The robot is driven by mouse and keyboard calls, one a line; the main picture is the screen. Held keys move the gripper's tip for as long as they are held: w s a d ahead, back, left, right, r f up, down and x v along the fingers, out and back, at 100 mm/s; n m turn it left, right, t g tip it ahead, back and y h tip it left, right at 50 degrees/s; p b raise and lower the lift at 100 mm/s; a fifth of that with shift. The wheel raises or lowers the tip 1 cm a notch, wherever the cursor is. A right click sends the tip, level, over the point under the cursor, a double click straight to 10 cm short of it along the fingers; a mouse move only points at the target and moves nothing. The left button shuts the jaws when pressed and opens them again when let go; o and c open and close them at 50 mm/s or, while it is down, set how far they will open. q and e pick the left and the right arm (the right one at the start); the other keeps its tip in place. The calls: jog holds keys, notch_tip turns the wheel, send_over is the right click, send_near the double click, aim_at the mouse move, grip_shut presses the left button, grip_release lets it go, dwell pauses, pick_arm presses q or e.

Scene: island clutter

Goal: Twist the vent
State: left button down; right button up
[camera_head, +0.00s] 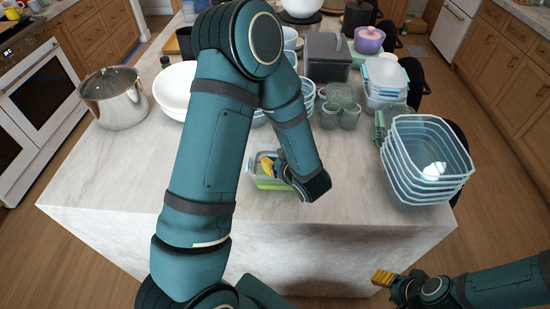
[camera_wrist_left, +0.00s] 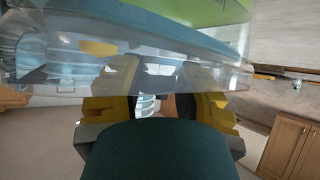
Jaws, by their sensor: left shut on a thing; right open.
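A small container (camera_head: 269,184) with a pale rim and a green lower part stands near the front edge of the island. My left gripper (camera_head: 267,166) reaches it from the right, with its yellow fingers over its top. In the left wrist view, the clear, blue-edged container (camera_wrist_left: 225,72) fills the upper part, and my left gripper (camera_wrist_left: 158,105) is shut on part of it. I cannot make out the vent; the fingers and clear plastic obscure that spot. My right gripper (camera_head: 384,278) is open and empty, low in front of the island at the right.
Stacked clear containers (camera_head: 428,165) stand at the right edge of the island (camera_head: 350,205). Lidded green jars (camera_head: 340,108), a white bowl (camera_head: 174,92) and a steel pot (camera_head: 115,100) stand behind. The front strip of marble is mostly clear.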

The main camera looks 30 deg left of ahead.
pick_arm(q)
jog(key=shift+s+a+m+t+h+b, duration=0.15)
jog(key=shift+m+t+h+b, duration=0.7)
jog(key=shift+m+t, duration=0.7)
jog(key=shift+m, duration=0.25)
jog(key=shift+m+t+h, duration=0.25)
jog(key=shift+m+h, duration=0.25)
jog(key=shift+h, duration=0.15)
jog(key=shift+r+p, duration=0.1)
jog(key=shift+p, duration=0.2)
jog(key=shift+m+t+h+p, duration=0.3)
jog(key=shift+m+h+p, duration=0.2)
jog(key=shift+m+p, duration=0.1)
